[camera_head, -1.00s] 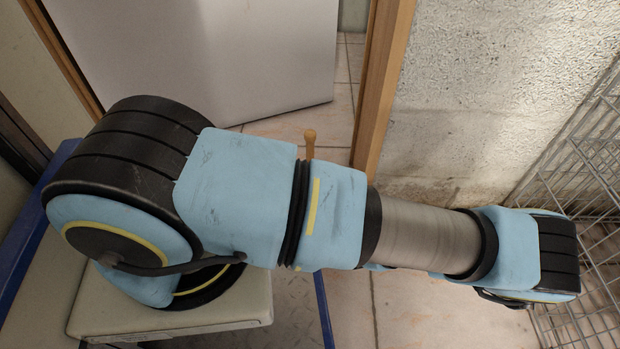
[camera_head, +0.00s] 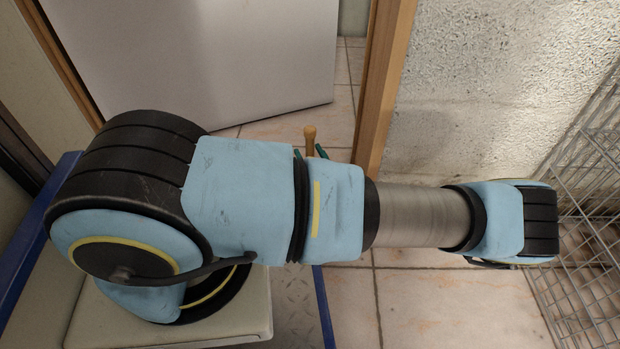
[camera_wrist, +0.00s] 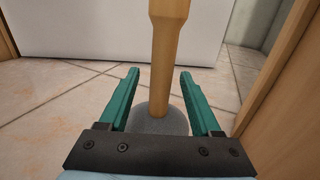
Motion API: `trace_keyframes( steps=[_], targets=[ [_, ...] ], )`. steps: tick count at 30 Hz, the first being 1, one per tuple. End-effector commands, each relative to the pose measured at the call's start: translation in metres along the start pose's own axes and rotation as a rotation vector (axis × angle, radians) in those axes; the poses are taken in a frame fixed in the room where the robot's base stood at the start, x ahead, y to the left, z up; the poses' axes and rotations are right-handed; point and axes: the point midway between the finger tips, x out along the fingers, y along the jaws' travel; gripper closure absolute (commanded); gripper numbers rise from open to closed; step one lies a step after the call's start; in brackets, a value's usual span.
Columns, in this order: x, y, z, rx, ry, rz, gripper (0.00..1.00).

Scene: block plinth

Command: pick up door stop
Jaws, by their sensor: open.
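What I take to be the door stop (camera_wrist: 166,35) is an upright light-wood handle on a grey rounded base, like a plunger. In the wrist view it stands in the middle, with its top cut off by the frame. My gripper (camera_wrist: 158,76) is open, with one green finger on each side of the handle and a visible gap on both sides. The grey base shows low between the fingers, partly hidden by my gripper. In the head view only the handle's knobbed top (camera_head: 310,134) shows above my arm, with the green fingertips on either side; the rest is hidden.
A large white panel (camera_head: 210,50), perhaps a door, stands behind. A wooden door frame post (camera_head: 383,85) and rough wall are to the right. A wire rack (camera_head: 590,230) stands at far right. Tiled floor (camera_wrist: 60,100) is open to the left in the wrist view.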

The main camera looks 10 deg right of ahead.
Motion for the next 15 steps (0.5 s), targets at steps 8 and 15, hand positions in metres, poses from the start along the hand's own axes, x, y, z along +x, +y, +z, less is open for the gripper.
trace_keyframes(
  steps=[8,15],
  targets=[
    [-0.0005,-0.0002,0.0003,0.0,0.0,0.0,0.55],
    [-0.0006,-0.0002,0.0002,0.0,0.0,0.0,0.82]
  ],
)
